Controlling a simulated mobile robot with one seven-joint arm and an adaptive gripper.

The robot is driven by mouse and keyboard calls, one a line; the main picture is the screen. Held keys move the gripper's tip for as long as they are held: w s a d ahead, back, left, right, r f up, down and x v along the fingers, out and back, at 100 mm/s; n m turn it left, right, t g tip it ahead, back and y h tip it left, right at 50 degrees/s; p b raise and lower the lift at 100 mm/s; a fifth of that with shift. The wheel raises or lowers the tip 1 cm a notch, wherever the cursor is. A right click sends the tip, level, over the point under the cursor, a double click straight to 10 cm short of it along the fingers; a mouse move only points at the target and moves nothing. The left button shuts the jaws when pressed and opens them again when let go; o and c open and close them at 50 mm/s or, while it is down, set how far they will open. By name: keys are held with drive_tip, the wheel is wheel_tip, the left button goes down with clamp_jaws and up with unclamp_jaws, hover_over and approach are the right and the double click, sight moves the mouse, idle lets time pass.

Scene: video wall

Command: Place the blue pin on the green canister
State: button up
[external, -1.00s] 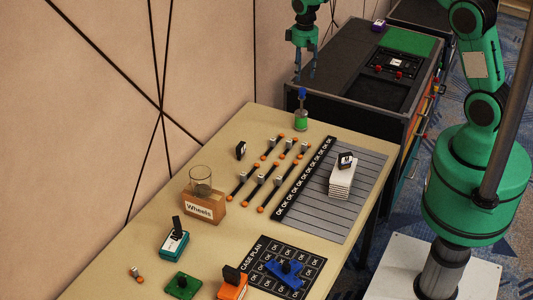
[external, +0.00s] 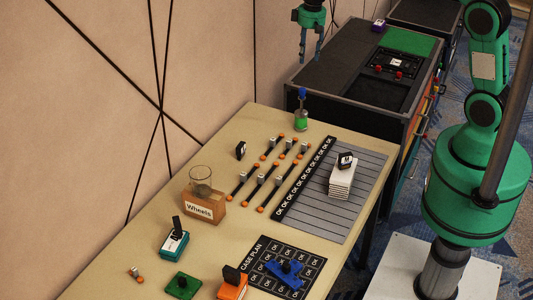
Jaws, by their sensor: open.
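The green canister (external: 301,124) stands upright at the far end of the tan table. The blue pin (external: 302,94) stands upright on top of it, with its blue head uppermost. My gripper (external: 311,56) is open and empty, pointing down, above the pin and a little to its right in the picture. A clear gap separates the fingertips from the pin's head. How the pin's lower end sits in the canister is too small to tell.
A black cabinet (external: 340,72) stands behind the table's far end. Several orange-tipped rods (external: 272,149) lie near the canister. A striped mat (external: 318,215) holds a white stack (external: 341,178).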

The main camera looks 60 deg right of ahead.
drive_tip(key=s+a+r+t, duration=0.1)
drive_tip(key=s+a+r, duration=0.25)
drive_tip(key=r, duration=0.25)
drive_tip(key=s+a+r, duration=0.3)
drive_tip(key=s+r, duration=0.2)
drive_tip(key=r, duration=0.2)
drive_tip(key=s+a+r+t, duration=0.1)
drive_tip(key=s+a+r, duration=0.2)
drive_tip(key=s, duration=0.3)
drive_tip(key=s+a+r+n, duration=0.1)
drive_tip(key=s+a+r, duration=0.15)
drive_tip(key=s, duration=0.25)
drive_tip(key=s+a+r+t, duration=0.1)
drive_tip(key=s+a+r, duration=0.1)
drive_tip(key=s+r, duration=0.3)
drive_tip(key=s+a+t, duration=0.1)
drive_tip(key=s+a, duration=0.2)
drive_tip(key=s, duration=1)
drive_tip(key=shift+s+a+f+n+t, duration=0.15)
drive_tip(key=shift+s+f+n+t, duration=0.15)
wheel_tip(320, 180, down, 4)
drive_tip(key=b, duration=0.3)
drive_tip(key=shift+r+b, duration=0.2)
drive_tip(key=shift+b, duration=0.15)
